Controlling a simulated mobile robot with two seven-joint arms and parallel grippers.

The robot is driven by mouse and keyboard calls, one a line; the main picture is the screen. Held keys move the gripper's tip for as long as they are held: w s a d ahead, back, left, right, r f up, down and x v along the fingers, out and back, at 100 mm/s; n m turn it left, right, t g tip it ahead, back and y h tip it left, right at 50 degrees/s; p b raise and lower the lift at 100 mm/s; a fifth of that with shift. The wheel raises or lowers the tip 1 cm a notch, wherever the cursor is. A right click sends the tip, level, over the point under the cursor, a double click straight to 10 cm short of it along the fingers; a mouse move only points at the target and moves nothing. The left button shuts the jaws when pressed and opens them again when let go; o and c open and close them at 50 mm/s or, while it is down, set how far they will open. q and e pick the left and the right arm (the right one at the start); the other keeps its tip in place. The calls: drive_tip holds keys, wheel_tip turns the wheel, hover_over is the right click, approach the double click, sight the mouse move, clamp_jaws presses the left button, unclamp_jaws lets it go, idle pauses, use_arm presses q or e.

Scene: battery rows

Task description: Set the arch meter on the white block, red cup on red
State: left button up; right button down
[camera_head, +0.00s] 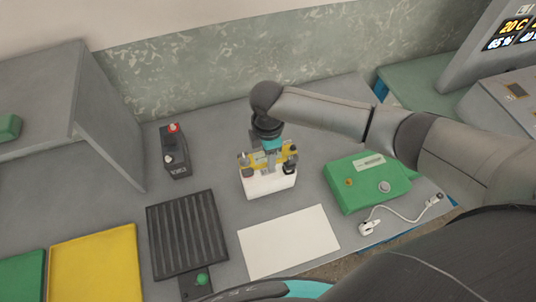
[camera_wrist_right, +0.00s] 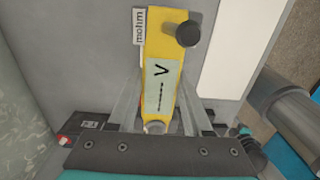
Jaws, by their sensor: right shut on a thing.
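The yellow arch meter (camera_head: 247,160) is in my right gripper (camera_head: 267,150), directly over the white block (camera_head: 268,184) in the head view. I cannot tell whether the meter rests on the block or hangs just above it. A dark cup (camera_head: 289,169) shows at its right front. In the right wrist view the meter (camera_wrist_right: 160,50) has a grey display marked V, a "mohm" label and a dark round cup (camera_wrist_right: 187,33). The gripper fingers close on its sides. I cannot make out a red cup or the block's terminals. My left gripper is out of view.
A dark unit with a red knob (camera_head: 174,129) stands to the left. A ribbed black tray (camera_head: 185,230) and yellow mat (camera_head: 95,268) lie front left. A white sheet (camera_head: 289,242) lies in front. A green box (camera_head: 366,183) and white cable (camera_head: 405,215) are right.

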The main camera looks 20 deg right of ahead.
drive_tip(key=shift+p, duration=0.35)
drive_tip(key=shift+f+b, duration=0.85)
drive_tip(key=shift+f, duration=0.35)
drive_tip(key=shift+c, duration=1.2)
unclamp_jaws()
wheel_tip(320, 180, up, 15)
drive_tip(key=p, duration=0.1)
drive_tip(key=shift+r, duration=0.15)
